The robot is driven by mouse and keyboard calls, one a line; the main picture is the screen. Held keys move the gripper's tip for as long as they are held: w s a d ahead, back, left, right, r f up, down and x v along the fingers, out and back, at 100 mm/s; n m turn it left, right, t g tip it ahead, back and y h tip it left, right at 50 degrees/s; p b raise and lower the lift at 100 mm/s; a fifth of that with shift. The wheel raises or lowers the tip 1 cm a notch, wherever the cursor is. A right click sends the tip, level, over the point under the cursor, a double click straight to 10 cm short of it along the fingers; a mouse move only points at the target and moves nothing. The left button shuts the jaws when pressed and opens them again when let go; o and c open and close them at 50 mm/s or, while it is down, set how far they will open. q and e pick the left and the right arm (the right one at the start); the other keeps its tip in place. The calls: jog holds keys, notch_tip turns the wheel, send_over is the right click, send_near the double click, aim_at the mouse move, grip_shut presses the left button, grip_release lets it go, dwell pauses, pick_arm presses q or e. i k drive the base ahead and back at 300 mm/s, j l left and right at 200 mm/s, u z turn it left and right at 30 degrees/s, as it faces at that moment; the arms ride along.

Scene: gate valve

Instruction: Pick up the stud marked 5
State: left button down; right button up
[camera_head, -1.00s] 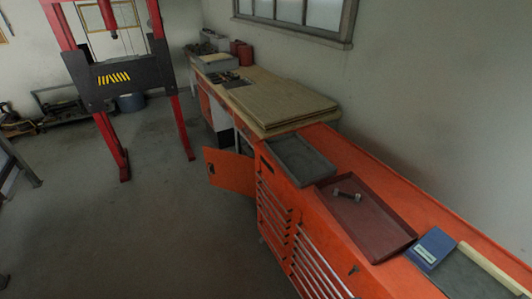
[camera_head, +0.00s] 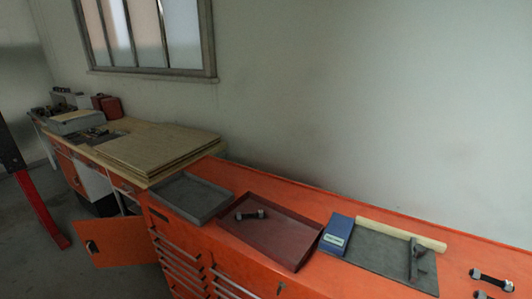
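Several dark studs with nuts show on the orange cabinet top. One stud (camera_head: 250,215) lies in the dark red tray (camera_head: 283,237). Another stud (camera_head: 491,280) lies on the orange surface at the far right, and a further stud (camera_head: 481,295) is cut by the bottom edge beside it. No number marking is readable on any of them, so I cannot tell which is marked 5. Neither of my grippers is in view.
A grey tray (camera_head: 191,197) sits left of the red tray. Right of it are a blue box (camera_head: 337,234), a grey mat (camera_head: 374,256), a pale roll (camera_head: 400,234) and a dark tool (camera_head: 414,262). An orange cabinet door (camera_head: 110,241) hangs open at left.

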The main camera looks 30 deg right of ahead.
aim_at(507, 287)
jog(key=z, duration=2.8)
jog(key=k, duration=0.5)
jog(key=k+u, duration=0.3)
jog(key=k+j+u, duration=0.3)
jog(key=k, duration=0.15)
jog(key=l+u, duration=0.15)
jog(key=u, duration=2.35)
jog(key=k+l, duration=0.25)
jog(key=l, duration=0.2)
jog(key=k+l, duration=0.2)
jog(key=l, duration=0.2)
jog(key=k+l, duration=0.25)
jog(key=l, duration=0.2)
jog(key=k+l, duration=0.2)
jog(key=l, duration=0.25)
jog(key=k+l, duration=0.25)
jog(key=l, duration=0.15)
jog(key=k+l, duration=0.2)
jog(key=l, duration=0.25)
jog(key=k+l, duration=0.25)
jog(key=l, duration=0.2)
jog(key=k+l, duration=0.2)
jog(key=l, duration=0.2)
